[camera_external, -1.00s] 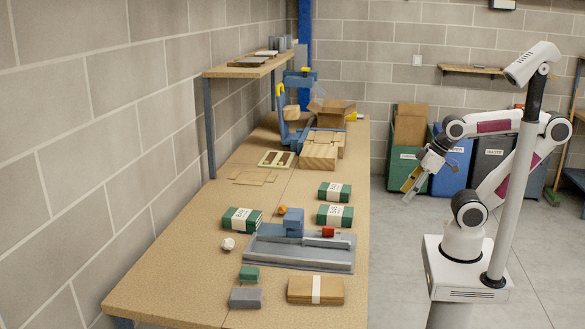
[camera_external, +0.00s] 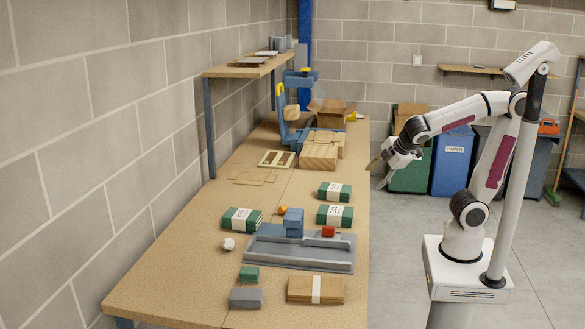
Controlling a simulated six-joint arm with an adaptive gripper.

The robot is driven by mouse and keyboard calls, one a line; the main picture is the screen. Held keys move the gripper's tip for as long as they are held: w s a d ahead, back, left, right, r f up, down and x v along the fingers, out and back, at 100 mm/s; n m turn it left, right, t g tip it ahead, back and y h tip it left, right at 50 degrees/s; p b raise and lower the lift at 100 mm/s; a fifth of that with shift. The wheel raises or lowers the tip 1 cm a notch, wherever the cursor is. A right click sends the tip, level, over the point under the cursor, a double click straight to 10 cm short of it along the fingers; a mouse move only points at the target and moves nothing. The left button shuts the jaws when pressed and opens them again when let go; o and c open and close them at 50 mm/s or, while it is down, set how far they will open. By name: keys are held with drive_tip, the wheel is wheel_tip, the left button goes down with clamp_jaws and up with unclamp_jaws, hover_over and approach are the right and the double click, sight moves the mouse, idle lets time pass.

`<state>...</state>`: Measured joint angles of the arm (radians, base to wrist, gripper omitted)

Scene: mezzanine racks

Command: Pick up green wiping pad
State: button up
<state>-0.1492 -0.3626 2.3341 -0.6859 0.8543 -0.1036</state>
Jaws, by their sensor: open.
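A small plain green block (camera_external: 249,273), which looks like the green wiping pad, lies near the front of the long table, just behind a grey block (camera_external: 245,298). Nothing covers it. My gripper (camera_external: 375,170) is in the air by the table's right edge, farther back than the pad and well to its right. It is open and holds nothing that I can see. The fingers are small in this view.
A banded brown stack (camera_external: 315,289) is at the front. A white crumpled ball (camera_external: 228,243) lies behind the pad.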

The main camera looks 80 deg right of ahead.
drive_tip(key=w+a+f+n+t+h, duration=0.1)
drive_tip(key=w+a+n+t, duration=0.35)
drive_tip(key=w, duration=0.75)
drive_tip(key=w+a+f+n+t+h, duration=0.1)
drive_tip(key=w+a+n, duration=0.4)
drive_tip(key=w+n, duration=0.55)
drive_tip(key=n+t+y, duration=0.3)
drive_tip(key=n+y, duration=0.5)
drive_tip(key=n, duration=0.7)
approach(251, 270)
drive_tip(key=shift+g+x, duration=0.25)
drive_tip(key=shift+x, duration=0.95)
drive_tip(key=shift+d+r, duration=0.1)
drive_tip(key=shift+r, duration=0.1)
drive_tip(key=shift+w, duration=0.1)
drive_tip(key=shift+x, duration=1.25)
drive_tip(key=shift+w+f, duration=0.1)
drive_tip(key=shift+w, duration=0.05)
drive_tip(key=shift+x, duration=2.45)
